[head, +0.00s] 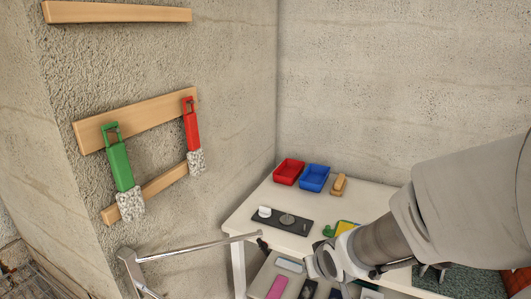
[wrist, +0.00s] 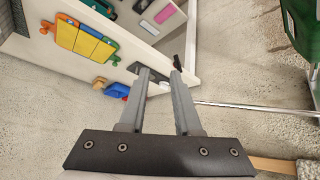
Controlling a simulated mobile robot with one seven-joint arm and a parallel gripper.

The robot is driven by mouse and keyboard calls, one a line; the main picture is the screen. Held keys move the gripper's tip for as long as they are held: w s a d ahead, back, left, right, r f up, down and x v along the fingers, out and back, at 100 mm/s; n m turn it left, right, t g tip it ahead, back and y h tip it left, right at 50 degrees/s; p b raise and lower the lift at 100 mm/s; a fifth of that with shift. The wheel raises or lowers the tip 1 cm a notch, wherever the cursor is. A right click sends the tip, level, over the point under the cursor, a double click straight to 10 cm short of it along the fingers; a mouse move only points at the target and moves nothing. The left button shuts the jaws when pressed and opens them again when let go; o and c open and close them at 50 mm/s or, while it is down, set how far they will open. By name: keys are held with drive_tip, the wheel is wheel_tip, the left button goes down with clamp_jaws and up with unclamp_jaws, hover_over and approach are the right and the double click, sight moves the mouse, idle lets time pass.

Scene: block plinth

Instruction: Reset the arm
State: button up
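My gripper (wrist: 160,72) shows in the wrist view with its two grey fingers apart and nothing visible between them. It is in front of the white table's edge in that view. In the head view my arm reaches in from the right, over the right part of the white table (head: 244,219). My fingers cannot be made out clearly there.
A green tool (head: 120,165) and a red tool (head: 192,128) hang on the left wall. A metal rod (head: 200,245) runs close to the table. A red bin (head: 289,171), blue bin (head: 315,178) and dark plate (head: 282,224) are on the table.

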drive_tip(key=s+d+r+m+g, duration=0.1)
drive_tip(key=s+d+r+m, duration=0.1)
drive_tip(key=s+r, duration=1.1)
drive_tip(key=s+d, duration=0.1)
drive_tip(key=s, duration=0.3)
drive_tip(key=shift+r+m+g+h, duration=0.3)
drive_tip(key=shift+r+g, duration=0.05)
drive_tip(key=shift+g, duration=0.05)
